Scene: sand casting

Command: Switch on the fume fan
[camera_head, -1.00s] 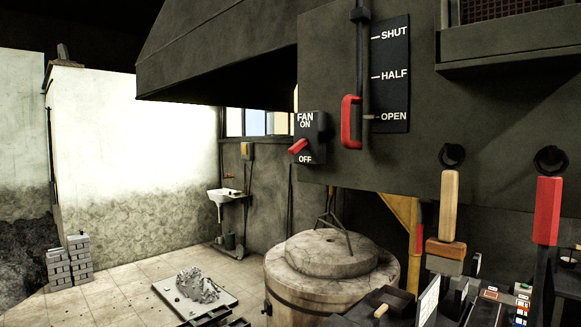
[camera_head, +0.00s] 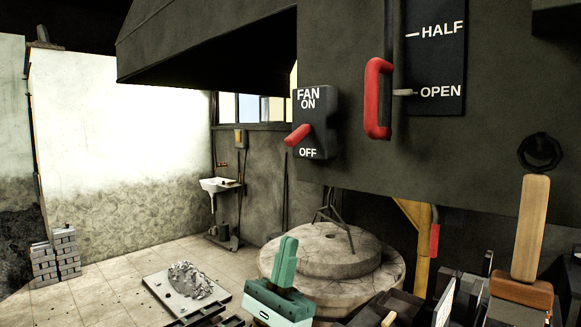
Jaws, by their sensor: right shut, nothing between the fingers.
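The fume fan switch (camera_head: 318,128) is a dark box on the hood's front panel, marked FAN ON above and OFF below. Its red lever (camera_head: 297,135) sticks out to the left, tilted slightly down, between the two labels; I cannot tell from this angle which setting it is on. My right gripper (camera_head: 288,240) is teal, with its fingers shut together and empty, pointing up. In the picture it is below the switch and apart from it, in front of the round furnace lid. My left gripper is out of view.
A red damper handle (camera_head: 378,98) hangs right of the switch, by the OPEN mark. The round furnace lid (camera_head: 330,265) stands below the hood. A floor tray (camera_head: 160,283) holds a grey heap.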

